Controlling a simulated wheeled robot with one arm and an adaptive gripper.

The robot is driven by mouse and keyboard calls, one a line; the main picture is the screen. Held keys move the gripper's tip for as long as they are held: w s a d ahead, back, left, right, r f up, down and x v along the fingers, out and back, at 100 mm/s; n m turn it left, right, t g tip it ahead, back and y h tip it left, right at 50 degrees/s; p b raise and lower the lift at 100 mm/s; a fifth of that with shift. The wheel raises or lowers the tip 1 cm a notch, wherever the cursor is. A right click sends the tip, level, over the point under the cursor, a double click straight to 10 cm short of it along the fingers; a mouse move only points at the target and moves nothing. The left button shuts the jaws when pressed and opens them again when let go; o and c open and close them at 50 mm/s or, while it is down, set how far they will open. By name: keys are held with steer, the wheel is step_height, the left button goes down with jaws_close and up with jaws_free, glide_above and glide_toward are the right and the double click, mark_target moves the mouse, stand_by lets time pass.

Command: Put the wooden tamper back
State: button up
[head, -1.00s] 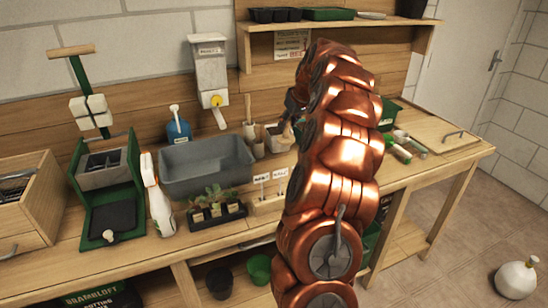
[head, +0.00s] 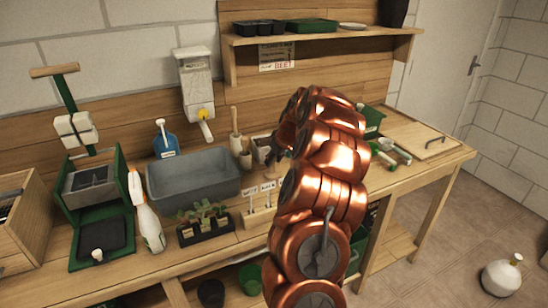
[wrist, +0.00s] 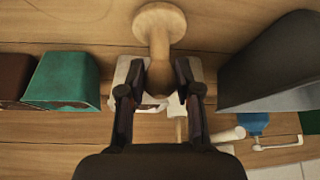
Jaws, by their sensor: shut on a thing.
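The wooden tamper (wrist: 159,28) shows in the wrist view, with a round, knob-like end towards the top of the picture and a thinner stem running down between the fingers. My gripper (wrist: 160,90) is shut on its stem. The lower part of the tamper is hidden by the fingers and palm. In the head view my gripper (head: 276,152) is small and dark, over the bench just right of the grey basin. My copper arm covers much of the bench behind it.
The grey basin (head: 192,190) is left of my gripper, with seedlings (head: 205,222) and a label stand (head: 262,212) in front. Wooden-handled tools (head: 235,135) stand behind. A green pot (wrist: 62,78) shows at left in the wrist view. The board (head: 425,140) at right is clear.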

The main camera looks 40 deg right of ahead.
steer(key=shift+f, duration=0.15)
steer(key=o, duration=1)
steer(key=shift+r, duration=0.25)
